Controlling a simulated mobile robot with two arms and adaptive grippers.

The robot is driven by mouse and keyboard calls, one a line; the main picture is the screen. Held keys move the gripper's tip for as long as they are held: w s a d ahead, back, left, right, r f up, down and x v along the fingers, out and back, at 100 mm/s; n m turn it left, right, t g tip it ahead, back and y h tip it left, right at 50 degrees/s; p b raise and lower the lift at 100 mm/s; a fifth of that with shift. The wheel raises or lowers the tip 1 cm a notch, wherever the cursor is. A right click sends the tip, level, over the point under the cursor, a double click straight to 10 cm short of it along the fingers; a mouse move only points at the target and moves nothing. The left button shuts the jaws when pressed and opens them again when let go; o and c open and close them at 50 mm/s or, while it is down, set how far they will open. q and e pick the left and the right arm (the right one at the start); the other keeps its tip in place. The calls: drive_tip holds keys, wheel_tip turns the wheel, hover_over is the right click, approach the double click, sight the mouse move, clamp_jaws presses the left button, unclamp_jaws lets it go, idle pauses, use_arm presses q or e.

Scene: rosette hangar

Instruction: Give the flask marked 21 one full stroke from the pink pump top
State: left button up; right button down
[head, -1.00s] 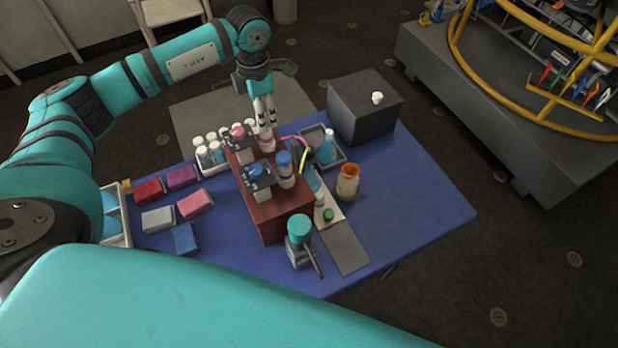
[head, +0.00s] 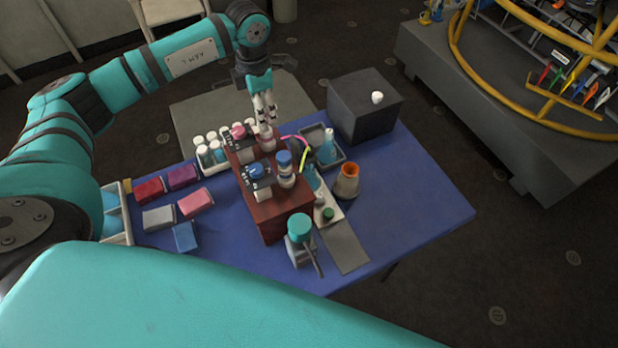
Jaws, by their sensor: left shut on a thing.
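My left gripper (head: 265,120) points down at the far end of the dark red stand (head: 275,211). It is shut on the top of a pink-and-white pump bottle (head: 267,140); the fingers partly hide its top. A pink knob (head: 238,132) sits on a dark bracket just left of it. A blue-topped bottle (head: 285,168) and a blue knob (head: 256,171) are nearer on the stand. White-capped flasks (head: 211,149) stand in a tray left of the stand. A blue flask (head: 328,147) stands in a grey tray at right. No number 21 is legible. My right gripper is out of view.
An orange-rimmed cup (head: 347,180), a teal-topped device (head: 299,229) and a dark box (head: 363,107) stand on the blue table (head: 419,210). Coloured blocks (head: 195,201) lie at left. The table's right side is clear. A yellow-railed rig (head: 463,70) stands beyond.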

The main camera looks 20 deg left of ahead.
use_arm(q)
drive_tip(key=shift+f+b, duration=0.6)
drive_tip(key=shift+f, duration=0.3)
drive_tip(key=o, duration=0.9)
drive_tip(key=shift+c, duration=0.2)
drive_tip(key=shift+r, duration=0.2)
drive_tip(key=shift+r+p, duration=2)
drive_tip(key=shift+r, duration=1.35)
